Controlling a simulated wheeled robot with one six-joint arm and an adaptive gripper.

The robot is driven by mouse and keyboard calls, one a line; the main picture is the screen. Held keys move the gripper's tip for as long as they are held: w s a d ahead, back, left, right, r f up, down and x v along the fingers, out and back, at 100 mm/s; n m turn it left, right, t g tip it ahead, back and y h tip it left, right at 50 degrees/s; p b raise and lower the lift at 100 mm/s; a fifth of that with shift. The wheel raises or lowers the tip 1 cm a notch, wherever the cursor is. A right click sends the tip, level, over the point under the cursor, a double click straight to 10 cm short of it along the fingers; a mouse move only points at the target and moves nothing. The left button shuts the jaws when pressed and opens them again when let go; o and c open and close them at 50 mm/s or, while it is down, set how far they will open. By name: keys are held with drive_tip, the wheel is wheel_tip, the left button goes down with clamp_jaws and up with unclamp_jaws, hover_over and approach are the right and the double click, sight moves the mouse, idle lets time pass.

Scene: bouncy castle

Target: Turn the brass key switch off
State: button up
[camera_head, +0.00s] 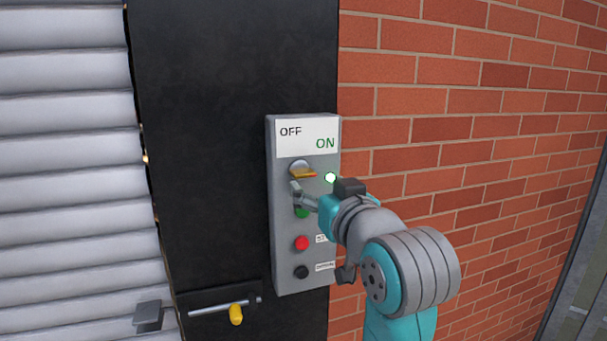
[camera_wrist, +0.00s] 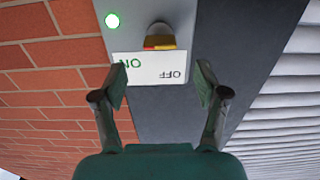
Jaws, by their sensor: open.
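The brass key switch (camera_head: 304,173) is on the upper part of a grey control box, just under a white label (camera_head: 307,137) reading OFF at left and ON at right. Its brass bar lies roughly sideways, reaching toward the right. It also shows in the wrist view (camera_wrist: 159,42), upside down, beyond the fingertips. A lamp (camera_head: 330,177) to its right glows pale green. My gripper (camera_head: 297,194) is near the box face, just below the switch in the head view. In the wrist view my gripper (camera_wrist: 162,80) is open, with nothing between its fingers.
Below the switch, the box (camera_head: 284,269) carries a green button (camera_head: 302,212), partly hidden by my gripper, a red button (camera_head: 302,243) and a black button (camera_head: 302,272). A bolt with a yellow padlock (camera_head: 236,314) is at lower left. A brick wall (camera_head: 450,120) stands right.

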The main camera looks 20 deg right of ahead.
sight(306, 176)
drive_tip(key=w, duration=0.8)
drive_tip(key=shift+w+a, duration=0.1)
drive_tip(key=shift+w, duration=0.3)
drive_tip(key=c, duration=1.2)
drive_tip(key=shift+o, duration=0.2)
